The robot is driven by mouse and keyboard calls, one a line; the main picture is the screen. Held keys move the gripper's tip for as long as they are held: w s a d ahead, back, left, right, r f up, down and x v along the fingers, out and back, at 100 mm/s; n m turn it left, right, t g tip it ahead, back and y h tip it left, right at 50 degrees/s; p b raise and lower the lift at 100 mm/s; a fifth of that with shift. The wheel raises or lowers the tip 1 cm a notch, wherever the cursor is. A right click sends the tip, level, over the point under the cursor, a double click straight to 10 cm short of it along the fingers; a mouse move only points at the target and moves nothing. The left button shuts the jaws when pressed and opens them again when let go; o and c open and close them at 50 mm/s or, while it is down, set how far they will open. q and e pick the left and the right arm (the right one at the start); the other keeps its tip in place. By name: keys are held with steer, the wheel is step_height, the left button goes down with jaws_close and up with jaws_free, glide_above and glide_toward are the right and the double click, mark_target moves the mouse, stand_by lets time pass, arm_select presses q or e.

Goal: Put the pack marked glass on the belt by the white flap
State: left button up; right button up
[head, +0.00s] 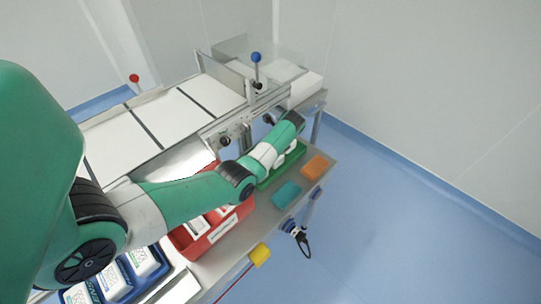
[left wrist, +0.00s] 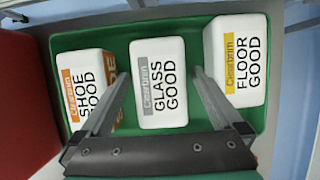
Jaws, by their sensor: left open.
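The pack marked glass (left wrist: 160,85), white with a grey "Clearbrum" strip and the words "GLASS GOOD", lies in the middle of a green tray (left wrist: 193,28). The tray also shows in the head view (head: 268,182), partly behind my arm. A shoe pack (left wrist: 84,80) is to its left and a floor pack (left wrist: 238,60) to its right. My left gripper (left wrist: 160,64) is open, its fingers on either side of the glass pack, not closed on it. The belt (head: 172,118) has white sections between dark bars. I cannot pick out the white flap. My right gripper is not in view.
A red bin (head: 232,222) with white packs and a blue tray (head: 124,287) of packs stand left of the green tray. Teal (head: 286,194), orange (head: 315,167) and yellow (head: 260,254) pieces lie along the front edge. A blue-knobbed lever (head: 256,58) rises behind.

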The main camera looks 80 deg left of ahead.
arm_select(q)
steer(key=shift+c, duration=0.2)
jaws_close()
stand_by(0.4)
steer(key=shift+r, duration=0.15)
step_height(320, 180, up, 4)
steer(key=p, duration=0.3)
steer(key=shift+s+d+r, duration=0.1)
steer(key=shift+r, duration=0.15)
steer(key=s+d+r+p, duration=0.6)
steer(key=d+r+p, duration=0.3)
steer(key=d+p, duration=0.3)
steer(key=shift+s+p, duration=0.35)
steer(key=shift+p, duration=0.6)
